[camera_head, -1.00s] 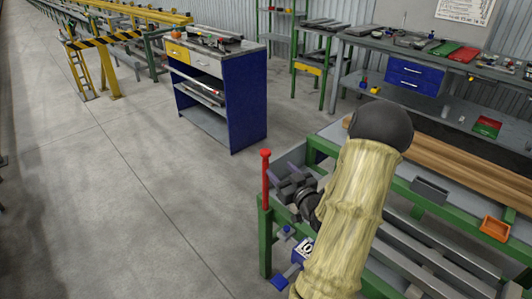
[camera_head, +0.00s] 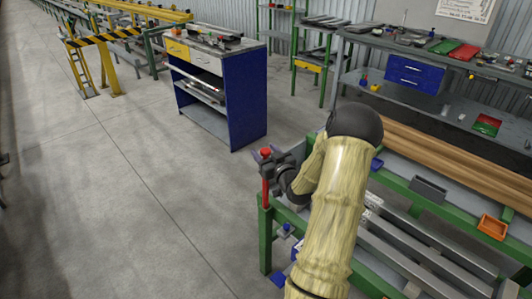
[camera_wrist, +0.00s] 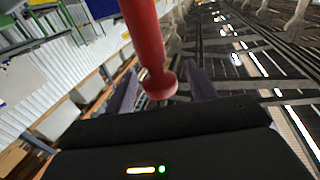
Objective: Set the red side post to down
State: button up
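The red side post (camera_head: 265,192) stands upright at the near left corner of the green-framed runout table (camera_head: 264,240), with a round red knob on top. My gripper (camera_head: 267,155) is at the top of the post, level with the knob. In the wrist view the red post (camera_wrist: 146,35) comes down from the top edge, and its knob lies between the two fingers of my gripper (camera_wrist: 162,86). The fingers are open, with a gap showing on each side of the knob. My arm hides part of the table.
Long wooden boards (camera_head: 440,150) lie on the table at the right. A grey bin (camera_head: 428,189) and an orange bin (camera_head: 493,227) hang at its side. A blue cabinet (camera_head: 240,105) stands behind. The floor left of the post is clear.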

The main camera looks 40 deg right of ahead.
aim_at(267, 189)
grip_shut()
notch_tip(267, 189, down, 16)
jog(key=b, duration=1.2)
jog(key=shift+f, duration=0.1)
jog(key=shift+o, duration=0.4)
grip_release()
jog(key=shift+s, duration=0.1)
jog(key=s+a, duration=0.3)
jog(key=s, duration=1.4)
jog(key=shift+a, duration=0.1)
